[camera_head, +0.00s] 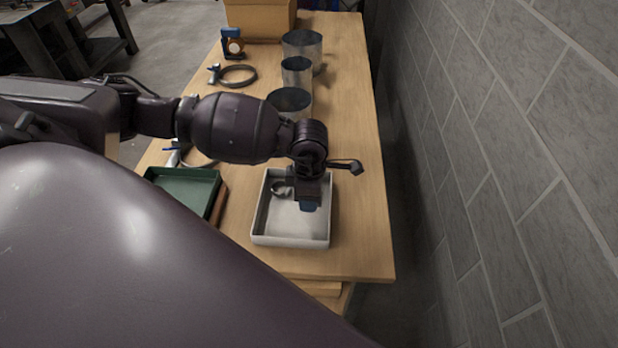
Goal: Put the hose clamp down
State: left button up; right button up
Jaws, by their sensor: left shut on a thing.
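My left gripper (309,202) reaches in from the left and points down over the white tray (260,239). A small grey metal ring, which looks like the hose clamp (281,188), shows just left of the fingers, over or in the tray. The grip itself is hidden by the gripper, and I cannot tell whether the ring touches the tray floor. My right gripper is not in view.
A green tray (188,190) stands left of the white tray. Several metal cylinders (302,44) stand farther back, beside a larger ring clamp (238,76), a blue-and-orange tool (233,45) and a cardboard box (260,18). The wooden table (358,225) is bare at right, near a block wall (520,150).

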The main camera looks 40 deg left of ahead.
pick_arm(q)
jog(key=shift+f, duration=1.5)
jog(key=shift+f, duration=0.15)
jog(key=o, duration=0.6)
jog(key=shift+r+b, duration=0.35)
jog(key=shift+r, duration=5.85)
